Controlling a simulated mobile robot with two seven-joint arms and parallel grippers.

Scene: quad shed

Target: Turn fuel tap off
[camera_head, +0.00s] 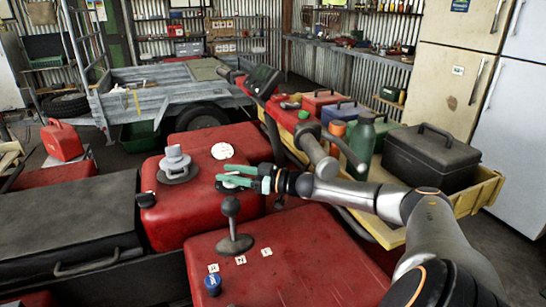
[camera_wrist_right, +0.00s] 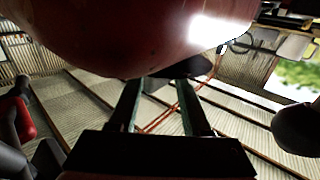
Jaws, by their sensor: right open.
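My right gripper (camera_head: 232,178) is open, its green fingers over the right side of a red body panel, beside a white round label (camera_head: 221,151). Something pale shows at its fingers in the head view, too small to tell. In the right wrist view the two fingers (camera_wrist_right: 160,88) stand apart below a large red surface (camera_wrist_right: 120,40), with a dark shape (camera_wrist_right: 178,72) near their tips. I cannot make out the fuel tap for sure; the gripper may hide it. My left gripper is not in view.
A grey cap (camera_head: 174,165) stands left of the gripper. A gear lever (camera_head: 231,215) with a dark ball knob rises close in front, and a blue knob (camera_head: 212,285) sits nearer.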

